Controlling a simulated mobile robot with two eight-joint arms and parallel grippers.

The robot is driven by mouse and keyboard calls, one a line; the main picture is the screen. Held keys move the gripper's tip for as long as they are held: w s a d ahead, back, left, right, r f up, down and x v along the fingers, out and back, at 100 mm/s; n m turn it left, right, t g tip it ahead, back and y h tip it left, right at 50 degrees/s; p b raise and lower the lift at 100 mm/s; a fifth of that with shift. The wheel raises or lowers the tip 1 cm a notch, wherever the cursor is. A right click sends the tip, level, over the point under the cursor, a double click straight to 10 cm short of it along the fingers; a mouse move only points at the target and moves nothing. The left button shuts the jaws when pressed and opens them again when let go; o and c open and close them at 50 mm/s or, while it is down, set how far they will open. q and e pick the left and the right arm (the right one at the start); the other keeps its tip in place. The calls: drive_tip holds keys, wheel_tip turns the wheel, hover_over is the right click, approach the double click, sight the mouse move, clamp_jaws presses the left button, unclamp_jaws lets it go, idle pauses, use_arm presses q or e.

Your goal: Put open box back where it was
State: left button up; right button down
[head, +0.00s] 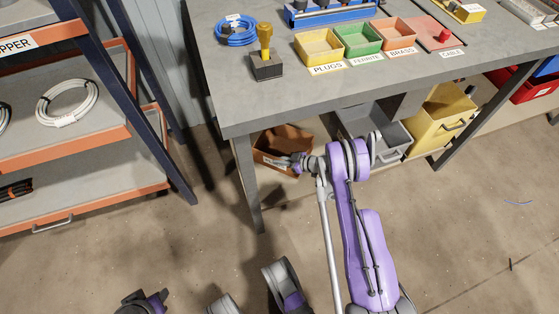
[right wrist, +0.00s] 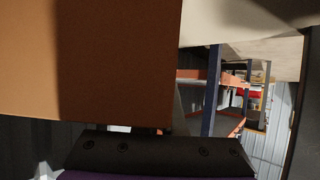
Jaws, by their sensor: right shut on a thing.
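The open box (head: 283,141) is orange-brown and sits under the near left part of the workbench, partly in shadow. My right gripper (head: 296,161) reaches in under the bench edge and is shut on the box's near side. In the right wrist view a flat face of the box (right wrist: 90,60) fills the upper left, close to the camera. The fingertips are hard to make out, and I cannot tell whether the box touches the floor. My left gripper does not show; only dark and purple parts of my body show at the lower left.
The workbench (head: 235,108) stands over the box, its left leg (head: 248,185) close by. A grey bin (head: 392,140) and a yellow bin (head: 441,118) are to the right under it. A shelf rack (head: 75,150) stands left. The floor in front is mostly clear.

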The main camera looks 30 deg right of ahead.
drive_tip(key=c, duration=1)
unclamp_jaws()
drive_tip(key=shift+c, duration=0.2)
drive_tip(key=shift+r, duration=0.1)
drive_tip(key=p+v, duration=0.3)
drive_tip(key=v, duration=0.9)
